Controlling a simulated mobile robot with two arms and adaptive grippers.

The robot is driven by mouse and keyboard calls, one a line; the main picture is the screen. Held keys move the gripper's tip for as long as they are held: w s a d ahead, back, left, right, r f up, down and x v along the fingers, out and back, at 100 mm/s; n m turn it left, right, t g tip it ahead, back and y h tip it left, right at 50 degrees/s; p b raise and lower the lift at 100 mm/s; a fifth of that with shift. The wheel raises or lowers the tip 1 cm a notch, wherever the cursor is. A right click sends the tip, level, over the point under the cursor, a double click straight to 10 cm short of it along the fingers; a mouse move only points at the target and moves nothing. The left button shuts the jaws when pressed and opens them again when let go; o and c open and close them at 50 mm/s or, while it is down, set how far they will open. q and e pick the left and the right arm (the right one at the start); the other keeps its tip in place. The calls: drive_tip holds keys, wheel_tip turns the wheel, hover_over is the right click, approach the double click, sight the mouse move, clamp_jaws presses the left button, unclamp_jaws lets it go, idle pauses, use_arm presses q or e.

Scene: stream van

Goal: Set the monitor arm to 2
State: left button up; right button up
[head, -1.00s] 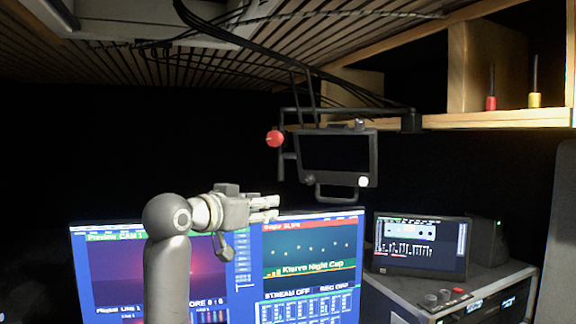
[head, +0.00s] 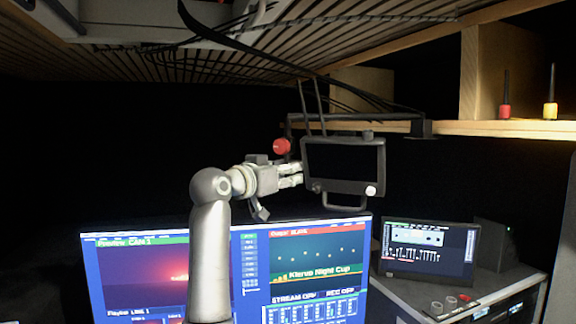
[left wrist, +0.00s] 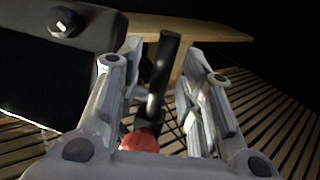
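The monitor arm holds a small dark monitor (head: 343,165) under the wooden shelf, with a red knob (head: 281,146) at its left and a handle (head: 345,205) below. My left gripper (head: 298,175) is just left of the monitor, below the red knob. In the left wrist view my left gripper (left wrist: 163,95) is open, its fingers on either side of a dark upright bar (left wrist: 163,75). The red knob (left wrist: 140,142) shows there near the finger bases, and the monitor (left wrist: 60,70) fills the upper left. Contact cannot be told. No position marking for 2 is legible. My right gripper is out of view.
A large screen (head: 330,250) stands below my left arm. A smaller screen (head: 428,249) sits on a console at the right. The shelf (head: 500,128) holds a red and a yellow item. Cables hang from the slatted ceiling above the monitor.

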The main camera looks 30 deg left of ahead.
use_arm(q)
drive_tip(key=shift+w, duration=0.4)
drive_tip(key=shift+c, duration=0.3)
clamp_jaws()
drive_tip(key=shift+d, duration=0.1)
